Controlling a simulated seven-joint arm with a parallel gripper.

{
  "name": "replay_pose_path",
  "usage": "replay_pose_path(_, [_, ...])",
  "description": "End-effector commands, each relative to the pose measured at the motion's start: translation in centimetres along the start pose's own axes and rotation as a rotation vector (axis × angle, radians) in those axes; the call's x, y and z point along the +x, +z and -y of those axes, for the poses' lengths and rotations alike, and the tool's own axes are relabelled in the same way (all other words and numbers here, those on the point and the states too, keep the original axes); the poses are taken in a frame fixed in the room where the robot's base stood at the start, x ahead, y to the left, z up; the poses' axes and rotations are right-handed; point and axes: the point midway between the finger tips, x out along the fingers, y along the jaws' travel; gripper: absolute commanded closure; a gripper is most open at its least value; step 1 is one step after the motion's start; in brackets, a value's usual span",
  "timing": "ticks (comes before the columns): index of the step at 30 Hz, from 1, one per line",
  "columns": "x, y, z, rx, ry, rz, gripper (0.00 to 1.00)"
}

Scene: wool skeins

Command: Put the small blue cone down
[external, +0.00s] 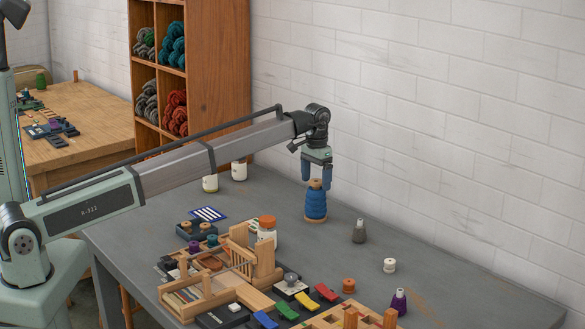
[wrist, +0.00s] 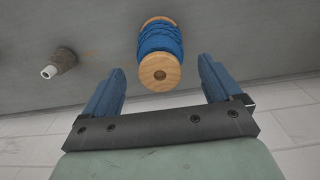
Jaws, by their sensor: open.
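The blue cone of yarn (external: 316,205) is wound on a wooden core and stands upright on the grey table, towards its back edge. In the wrist view the blue yarn (wrist: 160,40) shows behind the round wooden top of the core. My gripper (external: 317,186) points down over it and is open, with one blue finger on each side of the core's top. In the wrist view, gaps show between the fingers (wrist: 160,68) and the core, so I see no grip on it.
A grey cone (external: 359,232) stands to the right of the blue one, with a white spool (external: 389,265) and purple cone (external: 398,302) nearer the front. An orange-lidded jar (external: 267,230) and wooden loom parts (external: 252,260) crowd the left. The brick wall rises behind.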

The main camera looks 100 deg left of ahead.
Motion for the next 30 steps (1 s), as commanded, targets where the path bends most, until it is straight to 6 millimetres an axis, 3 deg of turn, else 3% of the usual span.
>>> replay_pose_path(6, [-3.7,-0.1,0.0,0.0,0.0,-0.001,0.08])
replay_pose_path(12, [-5.4,0.0,0.0,0.0,0.0,0.0,0.08])
replay_pose_path(23, [-5.8,0.0,0.0,0.0,0.0,0.001,0.08])
replay_pose_path(25, [-5.8,0.0,-0.1,0.001,0.0,0.001,0.04])
replay_pose_path(30, [-5.9,0.3,-2.7,0.028,0.0,0.0,0.0])
